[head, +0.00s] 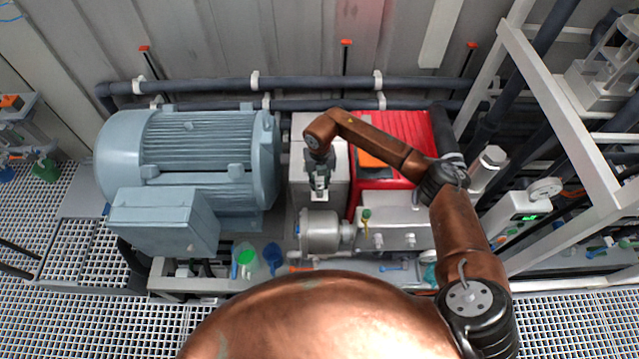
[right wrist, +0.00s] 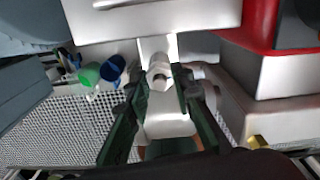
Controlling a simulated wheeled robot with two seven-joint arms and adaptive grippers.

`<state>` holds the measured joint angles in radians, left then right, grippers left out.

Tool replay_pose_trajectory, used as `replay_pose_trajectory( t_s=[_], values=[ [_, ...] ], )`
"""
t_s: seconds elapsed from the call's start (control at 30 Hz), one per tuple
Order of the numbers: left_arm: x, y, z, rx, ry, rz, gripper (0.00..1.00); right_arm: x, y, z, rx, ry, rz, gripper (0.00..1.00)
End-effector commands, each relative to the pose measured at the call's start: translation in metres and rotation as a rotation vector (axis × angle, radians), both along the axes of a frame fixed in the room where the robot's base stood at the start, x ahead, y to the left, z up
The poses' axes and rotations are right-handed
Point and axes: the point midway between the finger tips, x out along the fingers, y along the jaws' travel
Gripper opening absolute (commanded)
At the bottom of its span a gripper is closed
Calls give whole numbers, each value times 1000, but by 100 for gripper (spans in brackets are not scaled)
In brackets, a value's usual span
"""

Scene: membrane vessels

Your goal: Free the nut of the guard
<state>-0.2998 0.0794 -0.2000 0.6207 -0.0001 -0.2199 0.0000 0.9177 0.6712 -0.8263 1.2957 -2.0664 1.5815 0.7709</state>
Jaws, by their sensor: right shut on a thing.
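The guard (head: 338,182) is a light grey box between the blue-grey motor and the red pump in the head view. Its pale face crosses the top of the right wrist view (right wrist: 150,22). The nut (right wrist: 158,74) is a small pale round piece at a light tab below that face. My right gripper (head: 319,190) reaches down over the guard's front. In the right wrist view its dark green fingers (right wrist: 160,88) stand on both sides of the nut, shut on it. The fingers hide part of the nut's sides. My left gripper is not in view.
The motor (head: 190,160) stands left and the red pump (head: 405,135) right of the guard. A grey cylinder (head: 320,232) sits just below my gripper. Blue and green cups (head: 248,258) lie near the frame's front edge. A white rack (head: 570,100) bounds the right.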

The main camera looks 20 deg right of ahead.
Motion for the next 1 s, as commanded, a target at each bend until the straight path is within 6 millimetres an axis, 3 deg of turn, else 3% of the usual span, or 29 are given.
replay_pose_trajectory(
  t_s=[1.0],
  values=[
    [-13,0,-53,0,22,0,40,1,0,-1,0,-1,903,0]
  ],
)
